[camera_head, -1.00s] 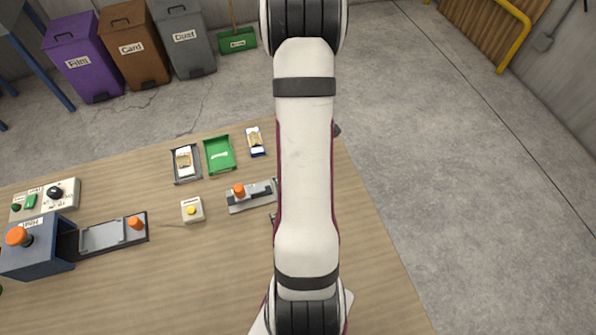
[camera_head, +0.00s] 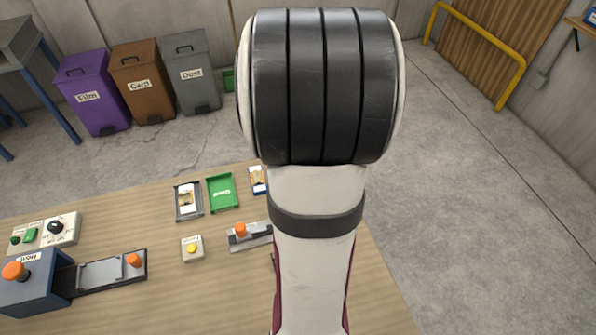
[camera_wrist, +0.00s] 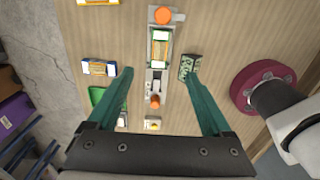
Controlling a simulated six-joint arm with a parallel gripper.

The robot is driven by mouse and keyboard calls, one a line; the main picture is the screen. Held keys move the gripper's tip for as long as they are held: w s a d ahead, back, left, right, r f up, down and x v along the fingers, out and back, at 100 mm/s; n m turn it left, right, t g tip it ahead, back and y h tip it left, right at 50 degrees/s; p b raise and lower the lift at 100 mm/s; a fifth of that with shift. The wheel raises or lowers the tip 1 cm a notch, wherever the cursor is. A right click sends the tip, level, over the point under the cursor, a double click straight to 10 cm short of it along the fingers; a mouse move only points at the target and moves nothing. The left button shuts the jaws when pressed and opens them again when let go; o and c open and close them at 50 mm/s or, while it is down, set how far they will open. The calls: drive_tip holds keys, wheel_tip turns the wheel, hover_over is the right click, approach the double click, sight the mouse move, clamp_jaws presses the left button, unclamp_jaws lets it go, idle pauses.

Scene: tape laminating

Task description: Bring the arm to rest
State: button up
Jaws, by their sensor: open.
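My arm fills the middle of the head view, with its dark ribbed joint close to the camera; my gripper is hidden there. In the wrist view my gripper (camera_wrist: 160,77) shows two green fingers wide apart, open, with nothing between them. It is above the wooden table (camera_head: 110,305), clear of the things on it.
The table bears a blue machine (camera_head: 35,288), a yellow-button box (camera_head: 192,249), a green tray (camera_head: 222,192), a grey tray with cards (camera_head: 188,201) and a clamp with an orange knob (camera_head: 250,236). Bins stand behind; one is purple (camera_head: 95,95). A yellow rail (camera_head: 490,48) stands at right.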

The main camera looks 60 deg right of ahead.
drive_tip(key=w+a+r+m, duration=0.1)
drive_tip(key=a+r+m, duration=0.15)
drive_tip(key=a, duration=0.45)
drive_tip(key=w+a+r+m+y, duration=0.1)
drive_tip(key=w+a+m, duration=0.15)
drive_tip(key=a, duration=0.45)
drive_tip(key=w+a+r+m, duration=0.1)
drive_tip(key=a+m, duration=0.2)
drive_tip(key=a, duration=0.5)
drive_tip(key=s+a+m, duration=0.6)
drive_tip(key=a, duration=0.3)
drive_tip(key=shift+s+a+r+m+y, duration=0.2)
drive_tip(key=shift+s+r+m+y, duration=0.1)
drive_tip(key=shift+s+y, duration=0.1)
